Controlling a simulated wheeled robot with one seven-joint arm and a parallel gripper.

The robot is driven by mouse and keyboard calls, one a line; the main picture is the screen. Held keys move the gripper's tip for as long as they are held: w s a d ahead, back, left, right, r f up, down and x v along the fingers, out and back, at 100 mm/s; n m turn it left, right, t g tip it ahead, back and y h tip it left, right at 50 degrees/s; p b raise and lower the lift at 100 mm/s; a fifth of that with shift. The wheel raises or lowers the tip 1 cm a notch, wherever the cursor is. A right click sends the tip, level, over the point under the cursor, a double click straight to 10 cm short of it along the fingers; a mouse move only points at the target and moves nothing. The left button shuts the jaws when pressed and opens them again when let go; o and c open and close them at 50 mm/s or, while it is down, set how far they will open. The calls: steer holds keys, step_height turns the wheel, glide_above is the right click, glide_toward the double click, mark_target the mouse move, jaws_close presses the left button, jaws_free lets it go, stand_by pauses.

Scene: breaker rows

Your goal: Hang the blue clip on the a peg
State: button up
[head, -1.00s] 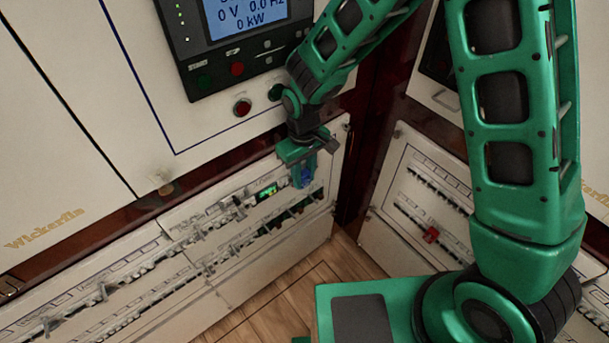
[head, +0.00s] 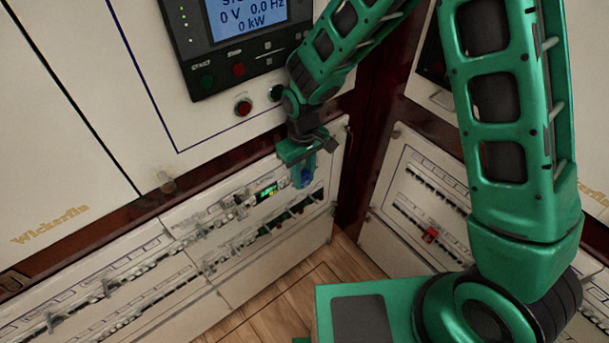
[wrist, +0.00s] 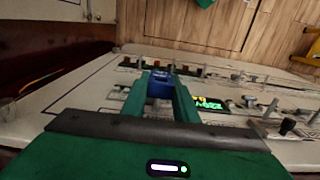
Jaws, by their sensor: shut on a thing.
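The blue clip (wrist: 160,86) is between the two green fingers of my gripper (wrist: 163,92) in the wrist view. In the head view my gripper (head: 302,170) is in front of the breaker panel near the corner, with the blue clip (head: 306,175) at its fingertips. The gripper is shut on the clip, and the fingers partly cover it. The panel (head: 235,285) carries rows of breakers and several small pegs. I cannot tell which peg is the "a" peg, nor whether the clip touches one.
A lit green display (head: 266,192) is just left of my gripper. A control unit with a screen (head: 235,30) and a red button (head: 243,108) are above. A right-hand panel (head: 415,205) with a red clip (head: 430,235) stands across the corner. Wood floor (head: 285,310) lies below.

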steer(key=shift+w+a, duration=0.15)
steer(key=shift+a, duration=0.05)
steer(key=shift+d+f, duration=0.15)
steer(key=shift+d, duration=0.05)
steer(key=shift+s+d, duration=0.35)
steer(key=shift+s, duration=0.3)
steer(key=shift+w+a, duration=0.35)
steer(key=shift+w, duration=0.25)
stand_by(1.4)
steer(key=shift+w+a+r, duration=0.2)
steer(key=shift+w+r, duration=0.05)
